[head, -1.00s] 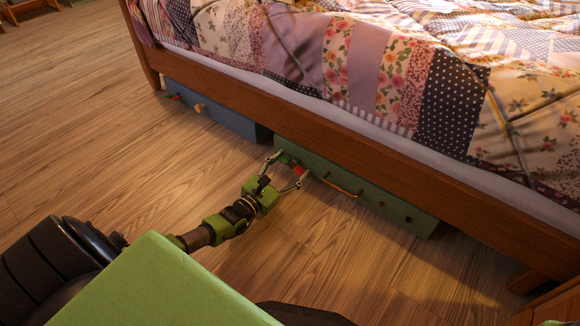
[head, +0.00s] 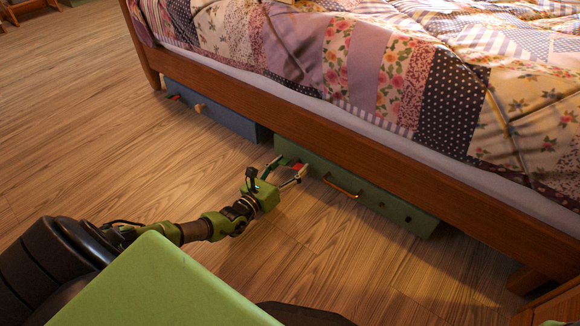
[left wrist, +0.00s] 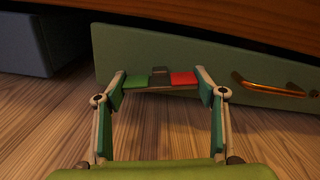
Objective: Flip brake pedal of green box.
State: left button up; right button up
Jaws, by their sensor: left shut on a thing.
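The green box (head: 397,207) sits under the bed with its front face showing. Its brake pedal, a short bar with a green end, a dark middle and a red end, shows in the left wrist view (left wrist: 160,78) near the box's lower front. My left gripper (head: 291,164) is at the box's left end. In the left wrist view its two fingers (left wrist: 160,84) stand at the pedal's two ends, shut on it. The red end also shows between the fingers in the head view. My right gripper is not in view.
A copper handle (head: 341,188) sits on the box front, right of the pedal. A blue box (head: 222,117) lies under the bed to the left. The wooden bed rail (head: 330,140) runs above both. The wood floor in front is clear.

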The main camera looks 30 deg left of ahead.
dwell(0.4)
pick_arm(q)
jog(key=o, duration=1.1)
jog(key=shift+o, duration=0.2)
jog(key=s, duration=0.8)
jog(key=s+a, duration=0.1)
jog(key=s, duration=0.3)
